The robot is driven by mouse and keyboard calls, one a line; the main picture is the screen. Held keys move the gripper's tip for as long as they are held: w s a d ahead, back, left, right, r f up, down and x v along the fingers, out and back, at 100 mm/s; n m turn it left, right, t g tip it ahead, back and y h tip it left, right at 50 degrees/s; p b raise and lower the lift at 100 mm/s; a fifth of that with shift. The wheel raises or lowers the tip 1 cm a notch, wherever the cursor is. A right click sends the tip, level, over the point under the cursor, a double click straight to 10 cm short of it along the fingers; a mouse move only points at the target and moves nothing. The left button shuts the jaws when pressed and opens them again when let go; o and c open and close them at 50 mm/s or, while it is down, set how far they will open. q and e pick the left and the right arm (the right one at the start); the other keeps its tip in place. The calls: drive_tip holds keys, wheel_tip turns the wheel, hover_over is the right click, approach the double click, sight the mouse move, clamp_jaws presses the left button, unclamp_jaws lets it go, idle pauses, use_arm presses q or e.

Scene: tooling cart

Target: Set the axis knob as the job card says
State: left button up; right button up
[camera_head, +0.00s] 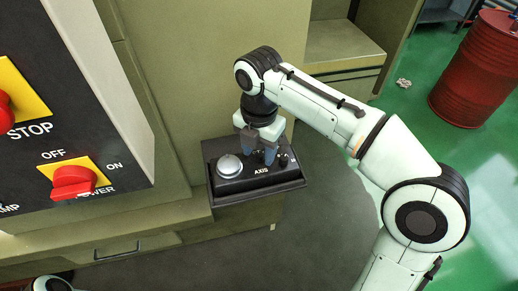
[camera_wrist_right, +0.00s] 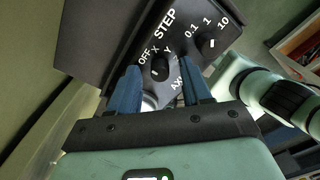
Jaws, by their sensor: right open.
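The black axis knob (camera_wrist_right: 160,66) sits on the dark control box (camera_head: 236,190), with OFF, X and Y printed around it and part of the AXIS label beside it. A small pale mark shows on the knob, but I cannot tell which label it points to. My right gripper (camera_head: 258,158) is over the box, and its blue fingers hide most of the axis knob in the head view. In the right wrist view my right gripper (camera_wrist_right: 160,75) is open, its fingertips either side of the knob and apart from it. The job card is not in view. My left gripper is not in view.
The step knob (camera_wrist_right: 210,43), marked 0.1, 1 and 10, is close to the right finger. A silver dial (camera_head: 230,166) is left of the gripper on the same box. A panel with a red power switch (camera_head: 73,182) stands at left. A red drum (camera_head: 474,72) is far right.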

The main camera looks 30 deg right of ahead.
clamp_jaws()
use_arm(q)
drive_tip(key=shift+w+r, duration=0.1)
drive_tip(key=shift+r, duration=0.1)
use_arm(e)
drive_tip(key=shift+m, duration=0.3)
drive_tip(key=m+p, duration=0.1)
drive_tip(key=m, duration=0.1)
drive_tip(key=shift+r+m, duration=0.1)
drive_tip(key=shift+m, duration=0.3)
drive_tip(key=m+p, duration=0.1)
drive_tip(key=m, duration=0.3)
drive_tip(key=shift+p, duration=0.4)
drive_tip(key=m, duration=0.4)
drive_tip(key=shift+p, duration=0.4)
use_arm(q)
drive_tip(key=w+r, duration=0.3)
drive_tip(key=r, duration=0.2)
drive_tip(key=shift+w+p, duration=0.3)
use_arm(e)
drive_tip(key=shift+m, duration=2.2)
